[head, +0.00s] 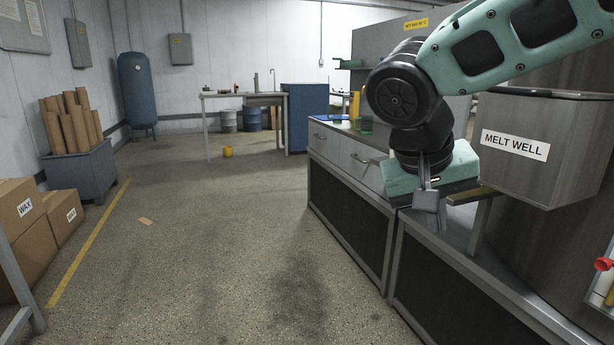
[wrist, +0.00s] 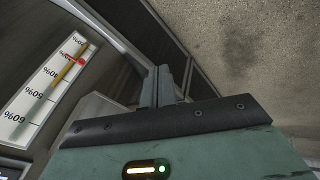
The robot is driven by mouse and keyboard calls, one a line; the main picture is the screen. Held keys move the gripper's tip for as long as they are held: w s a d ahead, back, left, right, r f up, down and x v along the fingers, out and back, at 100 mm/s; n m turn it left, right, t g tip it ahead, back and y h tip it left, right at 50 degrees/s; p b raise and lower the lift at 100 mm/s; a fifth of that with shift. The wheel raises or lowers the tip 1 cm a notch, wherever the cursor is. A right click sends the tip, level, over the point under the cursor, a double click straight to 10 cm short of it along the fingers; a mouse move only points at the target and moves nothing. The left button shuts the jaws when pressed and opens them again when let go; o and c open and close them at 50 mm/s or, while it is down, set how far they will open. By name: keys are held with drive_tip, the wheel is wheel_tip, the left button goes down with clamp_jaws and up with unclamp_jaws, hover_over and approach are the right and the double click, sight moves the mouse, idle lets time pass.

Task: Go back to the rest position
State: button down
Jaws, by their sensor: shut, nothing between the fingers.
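My gripper (head: 426,200) hangs from my teal and black arm over the counter (head: 450,240), left of the grey box labelled MELT WELL (head: 515,145). Its fingers are shut and empty. In the wrist view the shut fingers (wrist: 160,86) show at the middle, beyond the teal gripper body. The arm is bent, with its forearm coming in from the upper right.
Drawers (head: 345,155) line the counter's left part. Wax boxes (head: 22,215) stand at left. The middle floor (head: 220,250) is clear.

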drive_tip(key=s+a+f+n+g+y, duration=0.25)
drive_tip(key=s+f+n, duration=0.35)
drive_tip(key=s, duration=0.4)
drive_tip(key=s+a+f+n+g+y, duration=0.1)
drive_tip(key=s+a+f+n+y, duration=0.15)
drive_tip(key=s+f, duration=0.6)
wheel_tip(320, 180, up, 23)
drive_tip(key=p, duration=2.1)
drive_tip(key=shift+s+d+n, duration=0.2)
drive_tip(key=shift+s+n, duration=0.15)
drive_tip(key=shift+f+t, duration=0.1)
drive_tip(key=shift+t, duration=0.15)
